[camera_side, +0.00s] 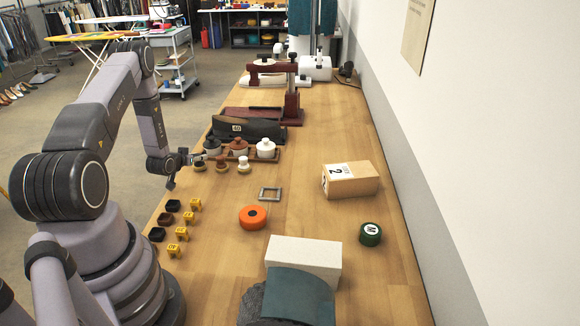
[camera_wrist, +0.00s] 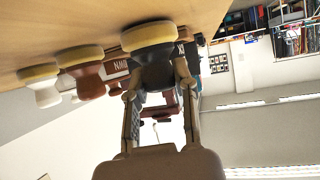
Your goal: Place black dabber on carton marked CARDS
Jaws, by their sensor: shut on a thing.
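My gripper (camera_side: 199,157) is low over the left side of the table. In the wrist view my gripper (camera_wrist: 157,82) is shut on the black dabber (camera_wrist: 152,36), with a finger on each side of its dark body. The dabber's tan pad faces the tabletop; I cannot tell if it touches. In the side view the black dabber (camera_side: 200,167) is partly hidden by the gripper. A plain white box (camera_side: 305,254) stands nearer the camera. I see no readable CARDS marking.
A brown dabber (camera_side: 222,163) and a white dabber (camera_side: 244,165) stand beside the held one. Behind is a tray (camera_side: 283,154) of lidded pots.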

